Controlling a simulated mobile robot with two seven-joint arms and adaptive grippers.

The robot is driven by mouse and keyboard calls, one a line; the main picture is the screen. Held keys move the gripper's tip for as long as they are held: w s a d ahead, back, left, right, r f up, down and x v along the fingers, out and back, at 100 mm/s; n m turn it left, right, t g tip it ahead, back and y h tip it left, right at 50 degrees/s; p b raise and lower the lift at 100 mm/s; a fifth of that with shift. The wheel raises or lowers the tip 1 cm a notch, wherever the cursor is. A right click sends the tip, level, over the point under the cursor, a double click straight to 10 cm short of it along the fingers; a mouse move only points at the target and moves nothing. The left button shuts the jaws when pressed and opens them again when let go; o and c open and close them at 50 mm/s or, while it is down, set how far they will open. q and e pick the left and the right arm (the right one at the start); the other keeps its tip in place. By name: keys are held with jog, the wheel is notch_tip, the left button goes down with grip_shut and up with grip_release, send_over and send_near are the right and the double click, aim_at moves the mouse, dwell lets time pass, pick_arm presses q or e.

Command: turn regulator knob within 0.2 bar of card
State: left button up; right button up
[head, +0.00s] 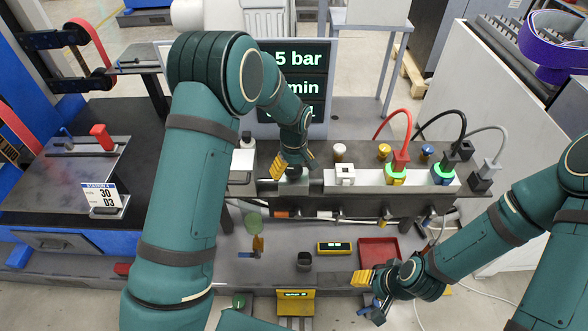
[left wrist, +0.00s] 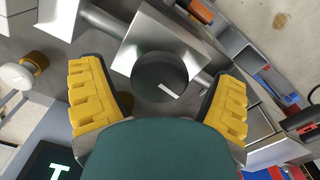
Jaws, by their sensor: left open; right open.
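The regulator knob (left wrist: 160,76) is a round black cap with a white mark, on a silver block with pipes. In the head view the knob (head: 294,173) is mostly hidden under my left gripper (head: 294,165). In the left wrist view the yellow fingers of my left gripper (left wrist: 162,92) stand open on either side of the knob, with visible gaps. The card (head: 103,197), marked STATION A, 30 and 03, stands on the left bench. The screen (head: 300,85) shows "5 bar", partly covered by my arm. My right gripper (head: 369,294) is open and empty near the bench's front edge.
A red tray (head: 379,250), a yellow meter (head: 337,247) and a black cup (head: 304,261) are on the bench. A red-handled clamp (head: 102,137) is at left.

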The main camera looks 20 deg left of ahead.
pick_arm(q)
jog(key=c, duration=1.2)
jog(key=shift+m, duration=0.4)
jog(key=m, duration=0.5)
jog(key=shift+a+m, duration=0.1)
jog(key=shift+m, duration=0.2)
jog(key=m, duration=0.5)
jog(key=shift+m, duration=0.3)
jog(key=o, duration=1.2)
